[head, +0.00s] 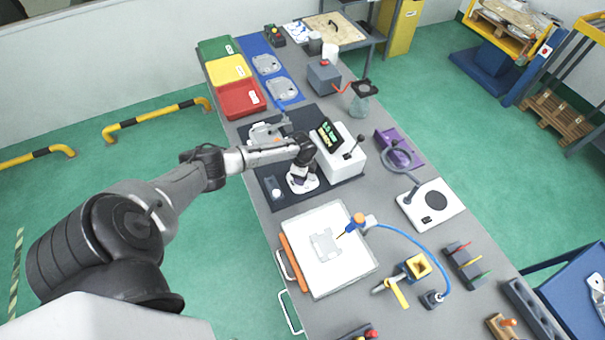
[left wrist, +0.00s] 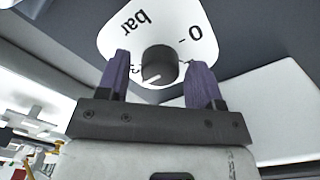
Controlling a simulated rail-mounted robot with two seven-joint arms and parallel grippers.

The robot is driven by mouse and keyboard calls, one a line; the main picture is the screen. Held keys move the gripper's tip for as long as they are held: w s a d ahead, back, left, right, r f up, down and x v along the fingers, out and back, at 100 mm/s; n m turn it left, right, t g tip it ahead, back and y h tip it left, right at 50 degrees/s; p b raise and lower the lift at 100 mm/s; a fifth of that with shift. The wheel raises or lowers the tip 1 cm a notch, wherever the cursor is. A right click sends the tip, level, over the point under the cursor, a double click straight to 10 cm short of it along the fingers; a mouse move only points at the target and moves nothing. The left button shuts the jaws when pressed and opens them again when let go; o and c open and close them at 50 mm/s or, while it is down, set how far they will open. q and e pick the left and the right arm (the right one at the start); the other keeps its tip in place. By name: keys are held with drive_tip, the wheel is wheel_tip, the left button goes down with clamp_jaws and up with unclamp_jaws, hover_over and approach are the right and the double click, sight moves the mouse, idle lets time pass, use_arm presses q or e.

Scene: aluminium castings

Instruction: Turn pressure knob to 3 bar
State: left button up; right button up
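In the left wrist view a round black knob (left wrist: 159,64) with a white pointer line sits on a white dial plate (left wrist: 170,22). The plate reads "bar" and "0"; other marks are partly hidden by the fingers. The pointer line faces the lower left of that view. My left gripper (left wrist: 160,70) is open, its two purple fingers either side of the knob with a small gap on each side. In the head view my left gripper (head: 298,181) is over the dial plate (head: 313,186), and hides the knob. My right gripper is not in view.
A white unit with a green-lettered display (head: 326,135) and lever stands close behind the gripper. A small white round part (head: 276,192) is on the dark mat (head: 265,172) to the left. A white board (head: 345,268) with a grey casting lies nearer me.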

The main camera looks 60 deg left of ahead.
use_arm(q)
drive_tip(key=shift+o, duration=0.3)
drive_tip(key=shift+r, duration=0.55)
wheel_tip(320, 180, up, 13)
drive_tip(key=shift+f+p, duration=0.15)
drive_tip(key=shift+p, duration=0.2)
idle(0.3)
